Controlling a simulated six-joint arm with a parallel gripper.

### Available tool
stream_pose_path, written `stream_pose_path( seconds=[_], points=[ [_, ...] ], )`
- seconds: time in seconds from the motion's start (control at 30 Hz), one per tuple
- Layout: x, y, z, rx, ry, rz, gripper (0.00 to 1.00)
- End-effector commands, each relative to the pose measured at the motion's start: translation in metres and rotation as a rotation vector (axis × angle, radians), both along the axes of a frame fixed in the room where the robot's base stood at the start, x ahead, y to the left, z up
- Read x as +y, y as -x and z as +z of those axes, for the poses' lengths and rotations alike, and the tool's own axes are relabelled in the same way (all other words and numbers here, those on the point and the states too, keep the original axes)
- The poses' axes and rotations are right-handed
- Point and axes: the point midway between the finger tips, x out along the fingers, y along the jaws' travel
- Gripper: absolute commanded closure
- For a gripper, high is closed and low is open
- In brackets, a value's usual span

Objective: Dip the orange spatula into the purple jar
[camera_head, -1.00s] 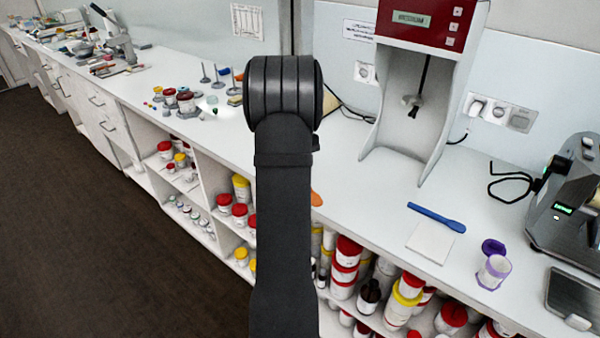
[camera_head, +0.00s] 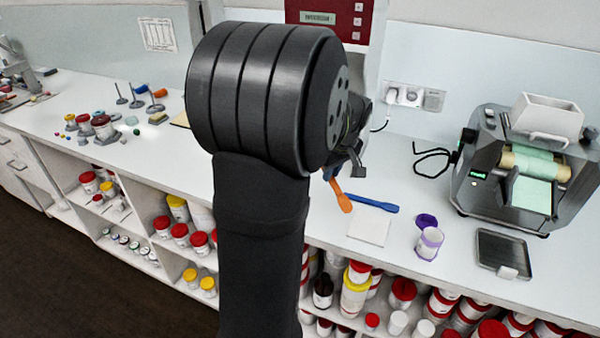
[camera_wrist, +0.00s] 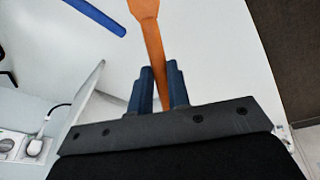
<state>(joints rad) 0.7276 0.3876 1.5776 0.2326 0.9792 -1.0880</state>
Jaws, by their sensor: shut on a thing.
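My gripper (camera_wrist: 162,88) is shut on the orange spatula (camera_wrist: 150,25), which sticks out beyond the fingertips in the wrist view. In the head view the orange spatula (camera_head: 341,196) hangs tilted over the counter, and my arm hides most of the gripper. The purple jar (camera_head: 429,243) stands upright and open-topped near the counter's front edge, to the right of the spatula and apart from it. A purple lid (camera_head: 426,221) lies just behind the jar. The jar is not in the wrist view.
A blue spatula (camera_head: 371,203) lies behind a white square (camera_head: 369,226) on the counter; it also shows in the wrist view (camera_wrist: 96,15). A roller mill (camera_head: 515,170) and a dark scale (camera_head: 503,254) stand right of the jar. The tall red-topped machine (camera_head: 335,20) stands behind my arm.

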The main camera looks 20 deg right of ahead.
Motion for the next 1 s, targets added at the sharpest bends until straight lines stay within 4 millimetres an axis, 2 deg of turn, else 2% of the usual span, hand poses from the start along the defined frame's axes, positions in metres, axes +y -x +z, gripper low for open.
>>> stream_pose_path(
  seconds=[0.03,0.2,0.47,0.6,0.8,1.0],
  points=[
    [-0.013,0.012,0.005,-0.036,-0.005,-0.011,1.00],
    [-0.045,0.044,0.020,-0.154,-0.024,-0.017,1.00],
    [-0.089,0.099,0.044,-0.324,-0.046,-0.049,1.00],
    [-0.111,0.132,0.058,-0.412,-0.052,-0.085,1.00],
    [-0.137,0.181,0.079,-0.523,-0.046,-0.152,1.00],
    [-0.151,0.217,0.093,-0.591,-0.034,-0.208,1.00]
  ],
)
